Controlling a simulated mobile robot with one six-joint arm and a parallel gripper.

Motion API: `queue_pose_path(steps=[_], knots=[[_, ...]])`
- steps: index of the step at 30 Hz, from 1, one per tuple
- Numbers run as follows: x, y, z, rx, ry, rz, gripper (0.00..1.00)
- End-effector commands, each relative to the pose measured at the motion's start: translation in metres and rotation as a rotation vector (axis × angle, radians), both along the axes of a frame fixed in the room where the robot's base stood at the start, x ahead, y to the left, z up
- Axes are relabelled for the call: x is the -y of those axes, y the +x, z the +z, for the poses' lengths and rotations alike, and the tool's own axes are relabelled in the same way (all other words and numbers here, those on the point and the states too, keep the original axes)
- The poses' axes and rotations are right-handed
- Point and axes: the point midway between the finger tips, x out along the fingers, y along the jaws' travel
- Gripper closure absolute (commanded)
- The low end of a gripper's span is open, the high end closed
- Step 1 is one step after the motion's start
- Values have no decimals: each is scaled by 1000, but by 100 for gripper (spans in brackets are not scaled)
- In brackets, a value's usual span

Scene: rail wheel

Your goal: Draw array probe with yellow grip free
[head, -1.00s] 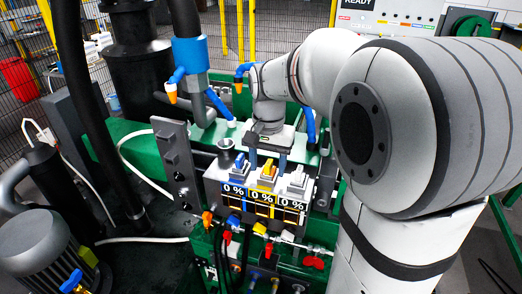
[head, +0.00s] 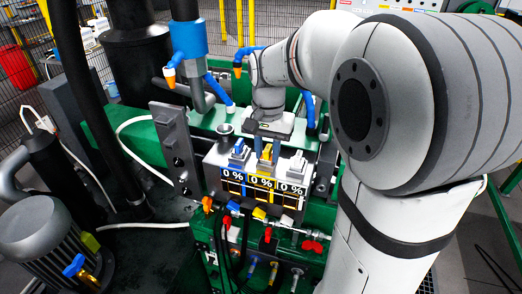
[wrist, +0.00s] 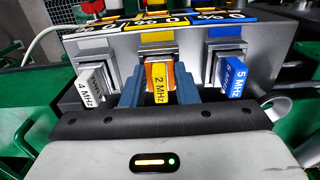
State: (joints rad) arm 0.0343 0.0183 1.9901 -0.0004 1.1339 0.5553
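The yellow-grip array probe, labelled 2 MHz (wrist: 160,88), sits in the middle slot of the grey probe holder (wrist: 105,48); its yellow grip also shows in the head view (head: 265,153). My gripper (wrist: 160,92) has its two blue fingers against both sides of this grip, shut on it. In the head view my gripper (head: 266,150) is above the holder, fingers pointing down. A white 4 MHz probe (wrist: 92,86) and a blue 5 MHz probe (wrist: 233,77) sit in the slots on either side. The probe's lower end is hidden in the holder.
The holder's front has percent displays (head: 262,182). Several coloured valves and cables (head: 262,214) are below it. A dark upright plate (head: 176,148) stands close at its left, and blue nozzles hang from a pipe (head: 188,42) behind.

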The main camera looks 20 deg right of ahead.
Motion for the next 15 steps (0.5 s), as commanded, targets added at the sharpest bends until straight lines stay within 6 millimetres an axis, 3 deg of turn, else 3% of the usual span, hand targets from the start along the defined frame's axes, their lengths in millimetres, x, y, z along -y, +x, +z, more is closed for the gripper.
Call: queue_pose_path(steps=[9,15], knots=[[-1,1,1,2,1,0,100],[-1,0,3,2,1,0,100]])
